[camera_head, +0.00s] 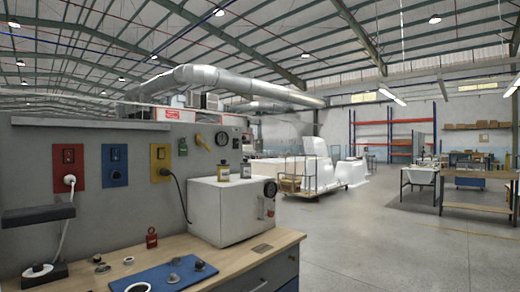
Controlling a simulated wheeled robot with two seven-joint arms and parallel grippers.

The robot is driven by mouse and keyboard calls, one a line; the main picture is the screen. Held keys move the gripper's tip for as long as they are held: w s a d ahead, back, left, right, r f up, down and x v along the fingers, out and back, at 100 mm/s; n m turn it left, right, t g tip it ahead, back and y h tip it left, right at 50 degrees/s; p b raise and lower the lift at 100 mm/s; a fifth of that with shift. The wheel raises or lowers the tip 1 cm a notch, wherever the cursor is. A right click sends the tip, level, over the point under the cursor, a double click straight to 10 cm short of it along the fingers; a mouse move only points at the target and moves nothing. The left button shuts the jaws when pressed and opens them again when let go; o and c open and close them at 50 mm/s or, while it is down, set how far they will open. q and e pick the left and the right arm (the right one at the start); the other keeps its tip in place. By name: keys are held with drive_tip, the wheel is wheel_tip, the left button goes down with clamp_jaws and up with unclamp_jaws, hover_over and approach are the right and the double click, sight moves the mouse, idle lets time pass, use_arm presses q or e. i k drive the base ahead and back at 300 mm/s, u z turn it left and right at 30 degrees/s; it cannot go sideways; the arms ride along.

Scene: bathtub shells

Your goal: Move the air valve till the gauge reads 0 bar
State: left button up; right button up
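A grey panel (30,150) at the left carries a yellow lever handle (201,142), which looks like the air valve and sits tilted. Just right of it is a small dark round gauge (222,138); its needle is too small to read. A white box (222,212) on the bench has another dark dial (270,188) on its right face, also unreadable. I cannot tell which dial belongs to the valve. Neither of my grippers shows in the head view.
Two small bottles (224,171) stand on the box. Sockets and a hanging cable are on the panel. Open floor (375,240) lies right, with tub shells (315,165) beyond.

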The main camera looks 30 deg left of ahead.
sight(200, 141)
drive_tip(key=z, duration=0.4)
drive_tip(key=i, duration=1.15)
drive_tip(key=u, duration=0.65)
